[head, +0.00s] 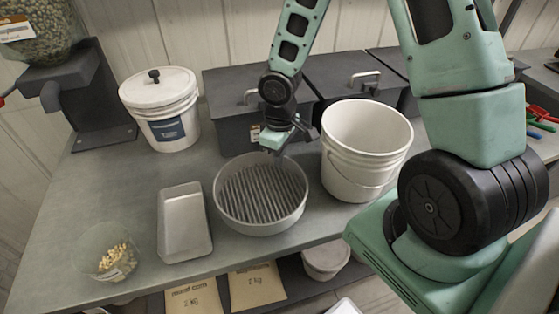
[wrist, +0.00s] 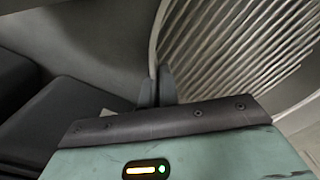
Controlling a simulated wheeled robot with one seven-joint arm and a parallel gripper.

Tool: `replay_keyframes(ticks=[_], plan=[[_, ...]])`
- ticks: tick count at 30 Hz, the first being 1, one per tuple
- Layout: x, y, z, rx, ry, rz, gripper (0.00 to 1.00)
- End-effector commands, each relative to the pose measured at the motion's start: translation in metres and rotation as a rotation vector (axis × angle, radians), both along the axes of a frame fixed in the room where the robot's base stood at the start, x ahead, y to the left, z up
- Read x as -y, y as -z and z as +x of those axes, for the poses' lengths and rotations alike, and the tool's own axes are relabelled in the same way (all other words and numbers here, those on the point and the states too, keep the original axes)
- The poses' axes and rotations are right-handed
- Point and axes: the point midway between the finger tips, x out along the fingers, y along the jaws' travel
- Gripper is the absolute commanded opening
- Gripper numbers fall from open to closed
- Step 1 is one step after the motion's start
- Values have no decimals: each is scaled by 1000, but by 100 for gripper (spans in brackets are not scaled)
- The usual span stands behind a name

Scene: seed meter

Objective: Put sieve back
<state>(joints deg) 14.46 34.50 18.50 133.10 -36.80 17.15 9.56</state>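The sieve (head: 262,208) is a round, pale metal pan with a ridged, slotted bottom. It is level at the middle of the bench, and I cannot tell whether it touches the top. My gripper (head: 281,152) points down at its far rim. In the wrist view, the two dark fingers of my gripper (wrist: 158,86) are close together, with the sieve's rim (wrist: 153,52) running between them. The slotted bottom of the sieve fills the upper right there. The fingertips' contact with the rim is partly hidden.
A white open bucket (head: 365,150) stands close right of the sieve, and a metal tray (head: 184,222) lies close left. Dark lidded bins (head: 232,115) stand behind. A lidded bucket (head: 160,110) and a clear cup of seeds (head: 105,258) are farther left. The left bench top (head: 95,195) has free room.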

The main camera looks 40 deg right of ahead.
Motion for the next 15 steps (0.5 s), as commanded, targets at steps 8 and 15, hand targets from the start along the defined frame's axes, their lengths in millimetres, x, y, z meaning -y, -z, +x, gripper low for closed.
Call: replay_keyframes(ticks=[8, 15], plan=[[0, 9, 0, 1, -1, 0, 0], [0, 12, 0, 0, -1, 0, 22]])
